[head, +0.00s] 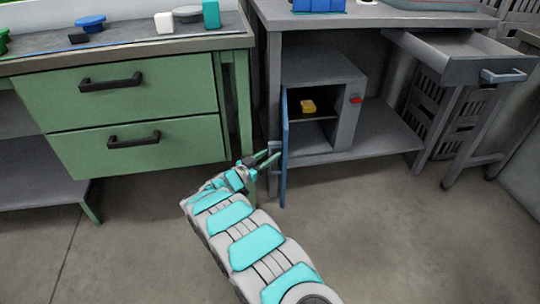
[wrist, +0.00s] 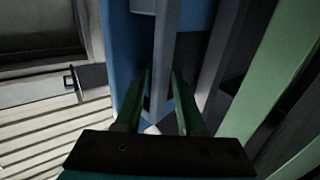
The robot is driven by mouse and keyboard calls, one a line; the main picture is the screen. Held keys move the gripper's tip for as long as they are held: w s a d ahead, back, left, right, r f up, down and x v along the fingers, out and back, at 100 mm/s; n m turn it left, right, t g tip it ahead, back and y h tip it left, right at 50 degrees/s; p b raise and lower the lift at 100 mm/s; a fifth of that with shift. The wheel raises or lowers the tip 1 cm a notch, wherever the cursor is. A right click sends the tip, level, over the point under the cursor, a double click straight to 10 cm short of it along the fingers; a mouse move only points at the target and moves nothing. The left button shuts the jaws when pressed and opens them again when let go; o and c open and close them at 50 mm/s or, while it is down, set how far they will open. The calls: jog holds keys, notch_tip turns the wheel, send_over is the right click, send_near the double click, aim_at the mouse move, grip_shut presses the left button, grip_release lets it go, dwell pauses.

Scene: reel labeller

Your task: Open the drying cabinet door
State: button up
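The drying cabinet (head: 347,118) is a grey box on the shelf under the grey bench. Its blue door (head: 284,165) stands swung well open, seen almost edge-on at the cabinet's left side. A grey bar handle (head: 276,146) is on the door's left-hand face. My gripper (head: 268,162) is at this handle. In the wrist view the green fingers (wrist: 161,90) lie close on either side of the grey handle bar (wrist: 165,50), with the blue door (wrist: 128,50) behind.
A yellow block (head: 307,106) sits inside the cabinet. A green drawer unit (head: 135,115) stands close left of my gripper. An open grey drawer (head: 455,55) juts out at the right. The floor in front of the cabinet is clear.

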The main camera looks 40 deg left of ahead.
jog(key=shift+o, duration=1.2)
jog(key=shift+f, duration=0.1)
jog(key=shift+s, duration=0.15)
jog(key=s+a, duration=0.1)
jog(key=s, duration=0.6)
jog(key=shift+s+a+b, duration=0.15)
jog(key=shift+s+b, duration=0.1)
jog(key=shift+b, duration=0.1)
